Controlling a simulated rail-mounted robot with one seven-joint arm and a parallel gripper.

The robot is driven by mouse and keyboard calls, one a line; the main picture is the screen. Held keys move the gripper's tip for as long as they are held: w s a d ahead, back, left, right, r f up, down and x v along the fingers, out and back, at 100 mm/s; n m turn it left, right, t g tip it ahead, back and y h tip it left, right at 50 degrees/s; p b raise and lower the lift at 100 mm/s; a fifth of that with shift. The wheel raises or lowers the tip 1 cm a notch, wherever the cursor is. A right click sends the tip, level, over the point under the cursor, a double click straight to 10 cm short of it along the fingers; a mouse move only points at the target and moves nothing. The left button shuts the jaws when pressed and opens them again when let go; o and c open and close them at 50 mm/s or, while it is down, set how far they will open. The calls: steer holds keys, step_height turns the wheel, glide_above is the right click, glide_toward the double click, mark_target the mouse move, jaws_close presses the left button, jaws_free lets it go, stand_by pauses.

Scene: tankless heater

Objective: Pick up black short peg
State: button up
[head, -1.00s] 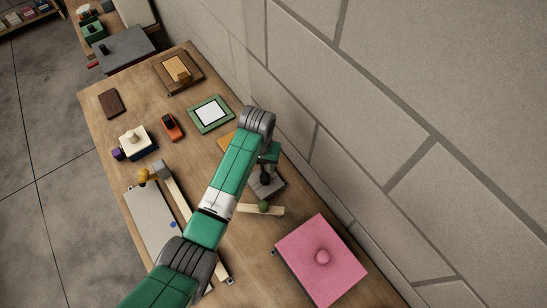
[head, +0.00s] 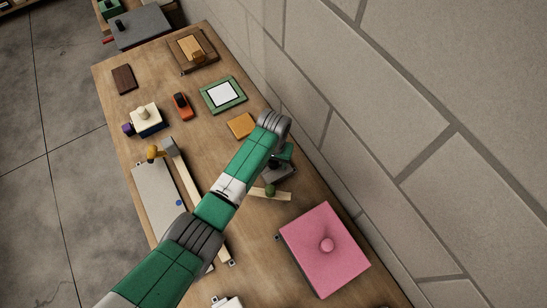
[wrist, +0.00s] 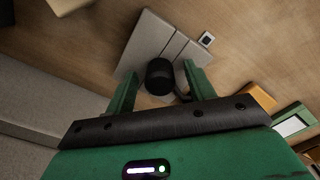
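The black short peg (wrist: 159,76) stands on a grey block (wrist: 150,40) in the wrist view. In the head view the peg (head: 273,163) is a small dark shape on the grey block (head: 283,176), partly hidden by my arm. My gripper (wrist: 158,84) is open, with one green finger on each side of the peg and a gap visible on both sides. In the head view my gripper (head: 285,153) is at the block, near the wall. Whether the fingertips are level with the peg is hard to tell.
A pale bar with a green knob (head: 271,190) lies just in front of the block. A pink box (head: 325,248) stands to the right, and an orange block (head: 241,125) and a green-framed square (head: 222,95) lie behind. The stone wall is close on the right.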

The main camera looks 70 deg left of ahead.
jaws_close()
step_height(320, 180, up, 10)
steer(key=shift+r+p, duration=0.1)
steer(key=shift+p, duration=0.95)
steer(key=shift+f+b, duration=0.35)
steer(key=shift+f, duration=0.65)
steer(key=shift+r+p, duration=0.1)
steer(key=shift+p, duration=0.25)
